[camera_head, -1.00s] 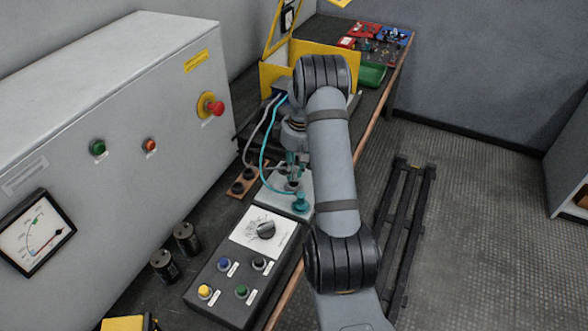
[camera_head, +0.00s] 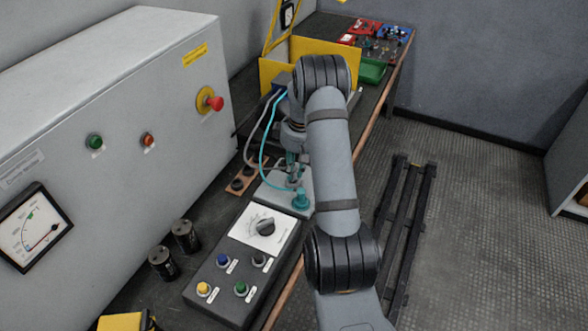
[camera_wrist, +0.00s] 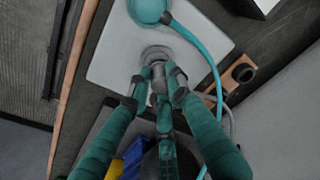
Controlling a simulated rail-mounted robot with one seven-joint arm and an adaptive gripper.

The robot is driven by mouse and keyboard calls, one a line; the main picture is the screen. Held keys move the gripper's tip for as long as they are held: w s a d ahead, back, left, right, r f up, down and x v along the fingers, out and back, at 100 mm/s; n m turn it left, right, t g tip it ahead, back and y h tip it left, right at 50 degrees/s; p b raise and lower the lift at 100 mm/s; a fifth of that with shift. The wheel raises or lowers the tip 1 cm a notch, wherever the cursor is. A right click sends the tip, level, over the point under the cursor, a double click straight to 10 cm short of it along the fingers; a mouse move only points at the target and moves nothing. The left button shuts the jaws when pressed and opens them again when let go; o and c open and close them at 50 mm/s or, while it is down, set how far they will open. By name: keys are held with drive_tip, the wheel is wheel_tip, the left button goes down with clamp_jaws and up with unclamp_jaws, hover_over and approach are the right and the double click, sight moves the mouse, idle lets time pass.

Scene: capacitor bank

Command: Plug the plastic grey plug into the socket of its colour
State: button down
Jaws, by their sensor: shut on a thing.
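My gripper (camera_head: 292,166) has teal fingers and points down over a light grey plate (camera_wrist: 105,65). In the wrist view my gripper (camera_wrist: 158,78) is shut on the grey plug (camera_wrist: 159,86), which is mostly covered by the fingers. The plug is over the round grey socket (camera_wrist: 157,53) on the plate. I cannot tell whether the plug's tip is in the socket or just above it. A teal plug (camera_head: 301,199) with a teal cable sits on the same plate; it also shows in the wrist view (camera_wrist: 148,8). A grey cable (camera_head: 256,134) hangs beside my gripper.
A wooden block with black terminals (camera_head: 238,184) lies left of the plate. A control box with a dial and coloured buttons (camera_head: 245,262) stands in front. A large grey cabinet (camera_head: 110,110) bounds the left. Yellow panels (camera_head: 322,52) stand behind.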

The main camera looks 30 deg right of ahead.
drive_tip(key=shift+f, duration=0.4)
drive_tip(key=c, duration=1.6)
unclamp_jaws()
drive_tip(key=shift+o, duration=0.4)
drive_tip(key=shift+r, duration=0.15)
wheel_tip(320, 180, up, 12)
drive_tip(key=s, duration=0.1)
drive_tip(key=shift+d, duration=0.3)
drive_tip(key=shift+s+f, duration=0.1)
drive_tip(key=shift+f, duration=0.1)
drive_tip(key=f, duration=0.7)
drive_tip(key=w+f, duration=0.1)
drive_tip(key=f, duration=0.3)
drive_tip(key=shift+a+f, duration=0.35)
drive_tip(key=shift+w+r, duration=0.15)
drive_tip(key=shift+r, duration=0.05)
